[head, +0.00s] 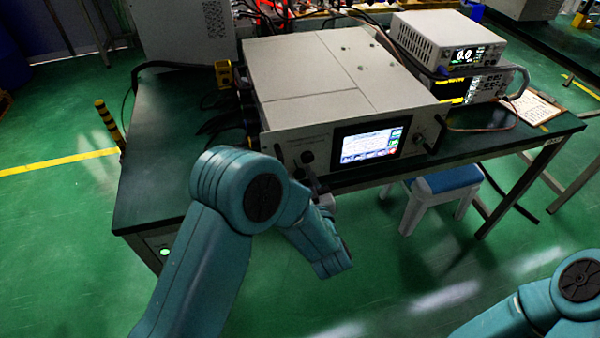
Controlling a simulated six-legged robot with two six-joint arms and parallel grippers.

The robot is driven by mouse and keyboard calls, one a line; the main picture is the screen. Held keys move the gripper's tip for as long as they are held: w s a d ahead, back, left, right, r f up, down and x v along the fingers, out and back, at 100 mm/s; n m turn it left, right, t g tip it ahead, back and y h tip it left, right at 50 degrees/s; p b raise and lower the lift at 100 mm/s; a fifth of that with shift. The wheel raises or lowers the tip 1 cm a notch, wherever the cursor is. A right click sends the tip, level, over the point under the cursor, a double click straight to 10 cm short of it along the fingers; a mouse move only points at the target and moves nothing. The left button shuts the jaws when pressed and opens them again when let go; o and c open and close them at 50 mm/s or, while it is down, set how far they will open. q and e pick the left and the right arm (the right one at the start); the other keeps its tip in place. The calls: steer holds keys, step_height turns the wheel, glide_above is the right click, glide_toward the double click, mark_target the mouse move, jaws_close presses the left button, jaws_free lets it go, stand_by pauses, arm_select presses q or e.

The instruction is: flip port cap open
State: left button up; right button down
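The microwave generator (318,75) is a wide light-grey box with a lit screen (370,141) on its front panel. A small dark round part (307,157), which looks like the port cap, sits on the panel left of the screen. At this size I cannot tell whether it is open or shut. My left gripper (312,180) is just below this part, close to the panel's lower edge. My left arm partly hides it, and I cannot tell whether it touches the cap. Only part of my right arm shows at the bottom right; its gripper is out of view.
The generator stands on a dark green table (155,150). A smaller white instrument (445,42) is stacked on another device (470,88) to the right, beside a clipboard (532,106). Cables lie behind and beside the generator. A blue-topped stool (450,180) stands under the table's front edge.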

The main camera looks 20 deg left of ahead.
arm_select(q)
steer(key=shift+w+f, duration=0.1)
steer(key=shift+c, duration=0.3)
jaws_close()
steer(key=shift+m, duration=0.4)
steer(key=shift+s+a+m, duration=0.25)
steer(key=shift+m, duration=0.75)
steer(key=shift+o, duration=0.3)
jaws_free()
